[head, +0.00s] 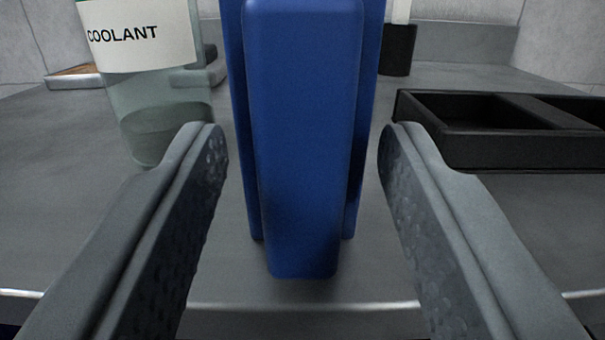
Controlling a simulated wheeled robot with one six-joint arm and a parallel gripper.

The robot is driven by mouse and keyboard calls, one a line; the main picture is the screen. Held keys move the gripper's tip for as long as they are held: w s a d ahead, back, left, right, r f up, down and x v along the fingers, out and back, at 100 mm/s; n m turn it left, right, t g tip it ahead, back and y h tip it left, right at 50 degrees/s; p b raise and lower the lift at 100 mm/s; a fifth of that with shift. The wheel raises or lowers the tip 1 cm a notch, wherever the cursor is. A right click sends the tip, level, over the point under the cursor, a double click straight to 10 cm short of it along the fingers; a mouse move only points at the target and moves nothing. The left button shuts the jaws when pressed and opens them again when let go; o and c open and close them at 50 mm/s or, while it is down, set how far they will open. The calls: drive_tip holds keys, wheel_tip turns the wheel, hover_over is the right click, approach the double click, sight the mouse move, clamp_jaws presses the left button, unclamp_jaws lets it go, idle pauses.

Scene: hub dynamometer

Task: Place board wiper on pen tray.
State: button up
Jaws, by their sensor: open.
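A tall blue block (304,150) stands upright on the grey worktop in the middle of the view; it looks like the board wiper on end. Its top is cut off by the picture edge. My gripper (303,135) is open, with one finger to the left and one to the right of the blue block. A gap shows on both sides, so neither finger appears to touch it. A black tray (480,148) with compartments, likely the pen tray, lies to the right behind my right finger. It runs out of the picture, and the compartments I see look empty.
A clear bottle labelled COOLANT (155,110) stands close behind my left finger. A black cylinder (398,50) with a white upright part stands behind the blue block. A shallow tray (75,78) lies at the back left. The worktop's front edge (370,304) is near.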

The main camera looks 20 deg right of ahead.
drive_tip(key=v, duration=1.2)
drive_tip(key=shift+s+r, duration=0.1)
